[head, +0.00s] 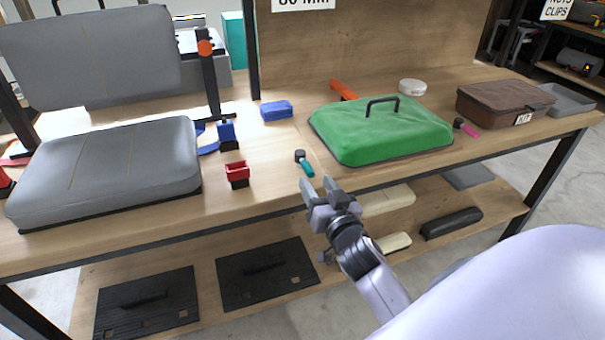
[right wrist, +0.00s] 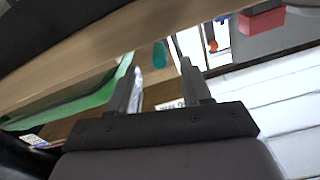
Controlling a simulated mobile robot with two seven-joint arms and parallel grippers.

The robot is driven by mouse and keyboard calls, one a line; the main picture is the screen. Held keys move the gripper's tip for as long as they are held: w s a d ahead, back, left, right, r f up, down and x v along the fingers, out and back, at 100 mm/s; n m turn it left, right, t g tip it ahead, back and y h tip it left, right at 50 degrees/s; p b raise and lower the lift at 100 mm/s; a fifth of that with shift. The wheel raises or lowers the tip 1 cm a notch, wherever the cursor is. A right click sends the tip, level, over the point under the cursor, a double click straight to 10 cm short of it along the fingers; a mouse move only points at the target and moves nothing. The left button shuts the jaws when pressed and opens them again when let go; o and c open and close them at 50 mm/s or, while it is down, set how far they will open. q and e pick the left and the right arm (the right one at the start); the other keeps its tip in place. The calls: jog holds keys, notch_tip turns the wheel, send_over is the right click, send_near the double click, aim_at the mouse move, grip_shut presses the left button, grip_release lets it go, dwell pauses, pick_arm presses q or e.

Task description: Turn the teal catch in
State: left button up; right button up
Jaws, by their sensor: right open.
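The teal catch (head: 306,168) is a short teal handle on a dark round pivot. It sits on the bench top near the front edge, left of the green lid (head: 380,132) with its black handle. My right gripper (head: 318,186) is open and empty, just in front of the bench edge and slightly right of the catch, apart from it. In the right wrist view a teal piece (right wrist: 160,54), which looks like the catch, shows beyond and between the open fingertips (right wrist: 158,68). My left gripper is not in view.
A pink-handled catch (head: 468,130) sits right of the green lid. A red block (head: 237,171) and a blue block (head: 277,110) stand to the left, near a grey seat cushion (head: 110,168). A brown case (head: 505,100) is at right. A lower shelf holds black panels (head: 265,275).

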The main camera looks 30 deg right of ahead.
aim_at(311, 175)
jog(key=shift+x, duration=3.05)
grip_shut()
